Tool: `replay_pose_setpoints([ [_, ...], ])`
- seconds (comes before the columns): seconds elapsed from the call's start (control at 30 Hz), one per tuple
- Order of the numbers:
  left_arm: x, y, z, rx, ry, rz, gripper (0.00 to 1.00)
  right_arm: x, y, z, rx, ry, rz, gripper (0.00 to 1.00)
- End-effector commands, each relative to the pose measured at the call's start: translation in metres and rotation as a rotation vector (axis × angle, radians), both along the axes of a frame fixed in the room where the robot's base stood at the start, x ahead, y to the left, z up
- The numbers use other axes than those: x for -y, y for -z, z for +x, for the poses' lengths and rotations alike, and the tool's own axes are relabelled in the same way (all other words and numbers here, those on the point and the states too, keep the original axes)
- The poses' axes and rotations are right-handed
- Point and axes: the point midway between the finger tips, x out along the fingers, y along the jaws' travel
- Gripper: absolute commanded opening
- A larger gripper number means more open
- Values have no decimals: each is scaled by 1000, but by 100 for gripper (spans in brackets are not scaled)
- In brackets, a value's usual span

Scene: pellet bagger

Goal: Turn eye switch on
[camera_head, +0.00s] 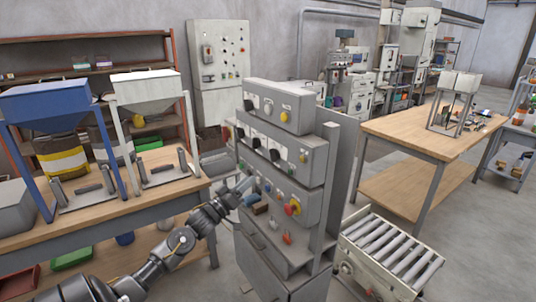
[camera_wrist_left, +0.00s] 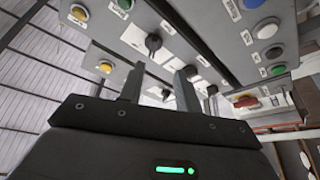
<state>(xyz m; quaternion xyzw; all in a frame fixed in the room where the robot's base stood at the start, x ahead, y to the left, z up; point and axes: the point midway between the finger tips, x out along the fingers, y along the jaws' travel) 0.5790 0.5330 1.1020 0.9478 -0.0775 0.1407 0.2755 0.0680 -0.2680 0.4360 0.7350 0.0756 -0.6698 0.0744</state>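A grey control cabinet (camera_head: 275,262) carries stacked panel boxes with buttons and black rotary knobs. The upper box has a black knob (camera_head: 248,105) and a yellow button (camera_head: 284,116). The middle box has several black knobs, one of them at its middle (camera_head: 256,143). Labels are too small to read, so I cannot tell which is the eye switch. My left gripper (camera_head: 246,187) is in front of the lower box. In the left wrist view its two fingers (camera_wrist_left: 160,88) stand apart with nothing between them. A black knob (camera_wrist_left: 153,43) appears beyond the fingertips. My right gripper is not in view.
A red and yellow emergency stop (camera_head: 292,207) and an orange-red switch (camera_head: 287,238) sit low on the cabinet. A roller conveyor (camera_head: 390,245) stands at its right. A wooden table (camera_head: 420,128) is behind. A bench with blue (camera_head: 45,95) and white hoppers (camera_head: 145,85) is left.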

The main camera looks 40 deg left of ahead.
Motion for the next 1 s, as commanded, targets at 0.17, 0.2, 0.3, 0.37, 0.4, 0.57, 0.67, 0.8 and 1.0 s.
replay_pose_setpoints([
  [0.17,3,-17,-1,27,20,-7,34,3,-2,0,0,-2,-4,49],
  [0.2,3,-17,0,26,19,-7,34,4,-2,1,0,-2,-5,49],
  [0.3,3,-20,6,26,19,-7,34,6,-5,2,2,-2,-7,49],
  [0.37,3,-23,13,26,18,-8,34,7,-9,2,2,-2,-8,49],
  [0.4,4,-26,19,28,18,-7,34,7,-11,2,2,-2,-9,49],
  [0.57,6,-37,48,27,16,-8,34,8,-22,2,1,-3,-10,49],
  [0.67,8,-43,65,25,16,-7,34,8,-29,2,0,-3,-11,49],
  [0.8,9,-48,84,25,16,-7,34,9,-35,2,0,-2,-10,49],
  [1.0,11,-51,99,23,16,-7,34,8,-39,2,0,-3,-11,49],
])
